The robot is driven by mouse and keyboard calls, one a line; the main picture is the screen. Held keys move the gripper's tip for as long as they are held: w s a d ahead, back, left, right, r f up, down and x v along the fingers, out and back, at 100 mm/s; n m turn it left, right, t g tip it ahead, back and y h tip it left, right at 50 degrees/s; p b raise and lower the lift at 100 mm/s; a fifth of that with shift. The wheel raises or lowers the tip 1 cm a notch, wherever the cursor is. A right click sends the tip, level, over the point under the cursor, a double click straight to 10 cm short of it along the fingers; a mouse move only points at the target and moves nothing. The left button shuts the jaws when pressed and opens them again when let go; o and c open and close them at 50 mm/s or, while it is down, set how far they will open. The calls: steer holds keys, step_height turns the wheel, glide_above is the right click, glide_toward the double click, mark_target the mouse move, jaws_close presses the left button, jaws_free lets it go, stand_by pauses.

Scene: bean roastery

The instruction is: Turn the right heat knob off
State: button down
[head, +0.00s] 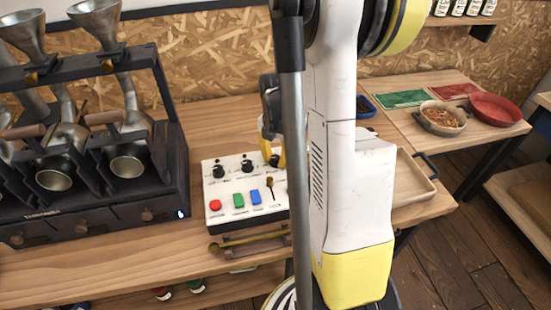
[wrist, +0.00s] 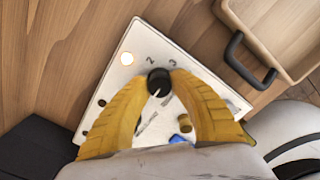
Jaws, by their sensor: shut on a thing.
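The white control panel (head: 225,190) sits on the wooden bench, with a row of black knobs along its back. The left knob (head: 218,171) and middle knob (head: 247,165) are free. My gripper (head: 272,157) is at the right end of this row, partly hidden by my arm. In the wrist view its yellow fingers close on both sides of the right heat knob (wrist: 158,82), my gripper (wrist: 158,76) pointing down onto it. Numbers 2 and 3 are printed beside the knob. The knob's pale pointer mark is partly visible; its exact setting is hard to read.
Red, green and blue buttons (head: 239,200) and a small lever (head: 270,187) are in front of the knobs. A round lamp (wrist: 127,58) glows near the panel corner. A dark roaster (head: 85,150) stands left; a wooden tray (head: 411,178) lies right.

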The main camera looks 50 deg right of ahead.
mark_target(275, 158)
steer(key=c, duration=1)
jaws_free()
step_height(275, 158, up, 12)
steer(key=shift+a, duration=0.1)
